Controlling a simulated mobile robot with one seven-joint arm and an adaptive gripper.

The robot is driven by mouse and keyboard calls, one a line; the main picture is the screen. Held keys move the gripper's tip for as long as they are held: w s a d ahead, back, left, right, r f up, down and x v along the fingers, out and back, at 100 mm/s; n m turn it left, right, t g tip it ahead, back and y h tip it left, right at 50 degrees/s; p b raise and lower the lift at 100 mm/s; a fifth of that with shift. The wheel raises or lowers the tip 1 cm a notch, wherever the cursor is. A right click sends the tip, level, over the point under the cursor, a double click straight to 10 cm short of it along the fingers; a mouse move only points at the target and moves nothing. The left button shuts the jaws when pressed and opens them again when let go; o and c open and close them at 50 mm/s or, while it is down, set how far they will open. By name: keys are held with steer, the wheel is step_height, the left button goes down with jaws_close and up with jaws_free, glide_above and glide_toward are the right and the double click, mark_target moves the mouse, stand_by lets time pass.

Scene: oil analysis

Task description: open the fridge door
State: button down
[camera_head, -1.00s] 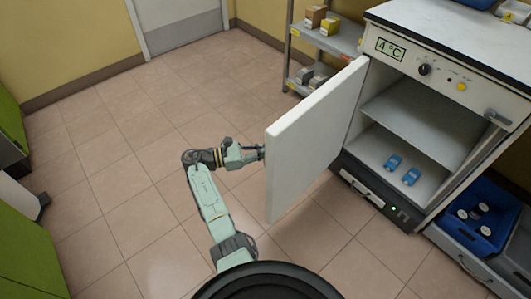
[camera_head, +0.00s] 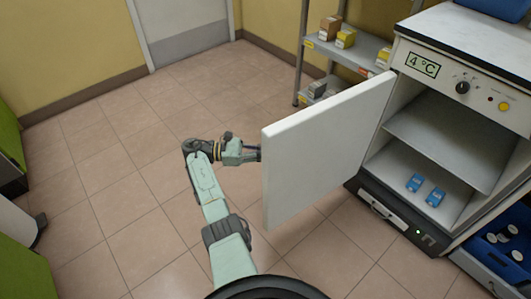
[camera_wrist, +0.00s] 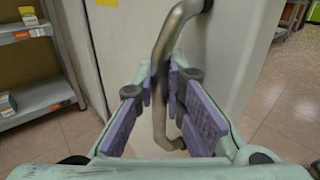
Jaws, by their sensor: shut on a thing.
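The fridge (camera_head: 455,105) stands at the right of the head view with a 4 °C display. Its white door (camera_head: 325,145) is swung wide open on the left side, and the inner shelves show. Two small blue items (camera_head: 425,189) lie on the fridge's lower floor. My gripper (camera_head: 258,153) is at the door's outer side near its free edge. In the wrist view my gripper (camera_wrist: 163,95) has its purple pads closed around the curved metal door handle (camera_wrist: 168,45). The handle is hidden behind the door in the head view.
A grey shelf rack (camera_head: 350,50) with small boxes stands behind the door. A drawer (camera_head: 490,268) with a blue crate (camera_head: 505,245) is at the lower right. A green cabinet (camera_head: 12,150) is at the left. The tiled floor (camera_head: 110,170) between is clear.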

steer(key=shift+a+r, duration=0.15)
steer(key=shift+r, duration=0.05)
steer(key=c, duration=1.9)
jaws_free()
steer(key=shift+o, duration=1.2)
steer(key=shift+f, duration=0.1)
steer(key=a, duration=0.7)
steer(key=shift+a, duration=0.2)
steer(key=shift+s, duration=0.1)
